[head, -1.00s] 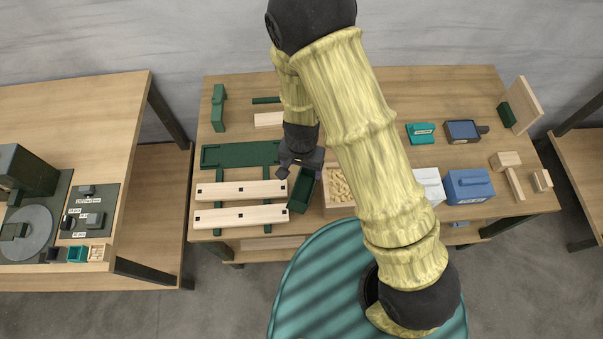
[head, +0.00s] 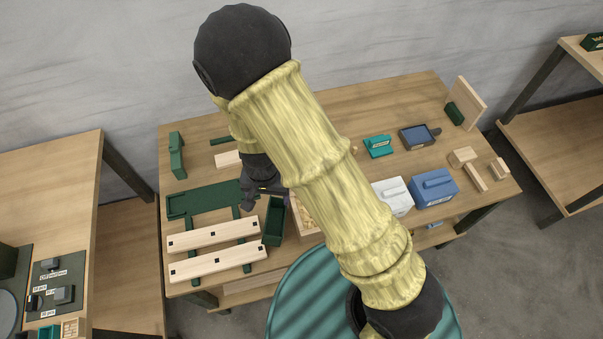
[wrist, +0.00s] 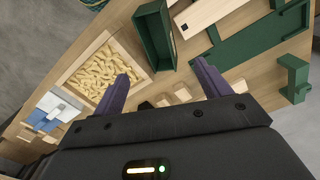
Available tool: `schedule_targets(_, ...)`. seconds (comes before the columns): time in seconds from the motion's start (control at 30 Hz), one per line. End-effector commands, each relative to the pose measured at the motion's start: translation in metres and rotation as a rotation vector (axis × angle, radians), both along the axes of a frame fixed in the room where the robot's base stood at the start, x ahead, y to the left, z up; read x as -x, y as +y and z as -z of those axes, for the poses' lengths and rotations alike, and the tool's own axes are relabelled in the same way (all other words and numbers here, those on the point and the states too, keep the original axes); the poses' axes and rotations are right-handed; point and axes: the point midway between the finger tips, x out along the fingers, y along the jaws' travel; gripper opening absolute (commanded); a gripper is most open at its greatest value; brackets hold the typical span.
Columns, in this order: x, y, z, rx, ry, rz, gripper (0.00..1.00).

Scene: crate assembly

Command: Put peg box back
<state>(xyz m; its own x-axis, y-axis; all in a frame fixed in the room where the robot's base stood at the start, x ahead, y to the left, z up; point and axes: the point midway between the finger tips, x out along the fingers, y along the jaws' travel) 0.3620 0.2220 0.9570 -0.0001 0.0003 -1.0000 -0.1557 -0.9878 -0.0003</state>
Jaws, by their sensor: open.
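A light wooden box full of pegs (wrist: 108,72) shows in the wrist view, left of centre; in the head view my arm hides much of this wooden box (head: 304,222). An empty dark green box (wrist: 155,34) stands beside it, also in the head view (head: 274,222).
Two pale slats (head: 213,237) lie on green supports left of the boxes. A green tray (head: 204,201) lies behind them. White (head: 394,196) and blue (head: 434,188) containers stand to the right. Small wooden blocks (wrist: 181,95) lie near the gripper.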

Motion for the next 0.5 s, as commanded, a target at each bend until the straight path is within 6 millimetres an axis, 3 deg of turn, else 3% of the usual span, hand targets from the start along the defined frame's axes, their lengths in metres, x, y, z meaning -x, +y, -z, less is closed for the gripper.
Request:
schedule_targets(0.17, -0.003, -0.005, -0.007, -0.009, -0.003, 0.0, 0.76)
schedule_targets(0.27, -0.011, -0.019, -0.025, -0.031, -0.012, -0.005, 0.76)
schedule_targets(0.5, -0.024, -0.089, -0.097, -0.083, -0.074, -0.047, 0.76)
